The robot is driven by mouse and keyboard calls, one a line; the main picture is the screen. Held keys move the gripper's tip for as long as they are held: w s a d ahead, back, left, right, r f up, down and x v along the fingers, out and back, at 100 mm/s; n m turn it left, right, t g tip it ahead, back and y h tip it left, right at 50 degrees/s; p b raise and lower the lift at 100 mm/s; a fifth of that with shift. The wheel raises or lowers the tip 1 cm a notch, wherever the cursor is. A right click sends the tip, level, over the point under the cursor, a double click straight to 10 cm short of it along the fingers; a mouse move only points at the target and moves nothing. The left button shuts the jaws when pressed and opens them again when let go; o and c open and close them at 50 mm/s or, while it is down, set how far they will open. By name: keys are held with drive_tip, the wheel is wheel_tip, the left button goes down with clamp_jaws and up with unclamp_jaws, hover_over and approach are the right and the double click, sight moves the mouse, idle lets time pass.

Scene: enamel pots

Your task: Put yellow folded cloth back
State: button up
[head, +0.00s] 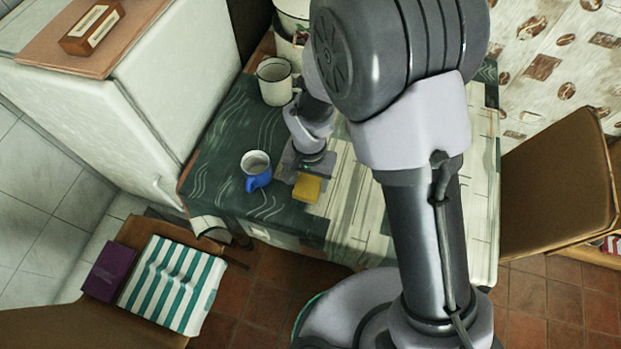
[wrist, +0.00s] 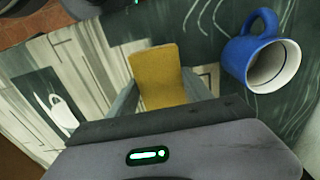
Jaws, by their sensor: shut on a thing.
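The yellow folded cloth (head: 307,187) is a small flat square at my gripper (head: 300,176), over the table near its front edge. In the wrist view the cloth (wrist: 162,75) sits between the two fingers of my gripper (wrist: 165,88), which is shut on it. The cloth sticks out past the fingertips. I cannot tell whether its underside touches the table.
A white enamel mug (head: 274,82) stands further back. The table (head: 225,150) has a dark green and pale patterned top. A chair with a striped cloth (head: 172,284) is at lower left.

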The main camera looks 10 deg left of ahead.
sight(310, 179)
drive_tip(key=shift+w+a+f, duration=0.15)
drive_tip(key=shift+w+a, duration=0.05)
drive_tip(key=shift+w, duration=0.65)
drive_tip(key=shift+w+a+f, duration=0.1)
drive_tip(key=shift+w+f, duration=0.1)
drive_tip(key=shift+w, duration=0.05)
drive_tip(key=shift+f+b, duration=1.2)
drive_tip(key=shift+f, duration=0.45)
drive_tip(key=o, duration=1.5)
drive_tip(key=shift+c, duration=0.2)
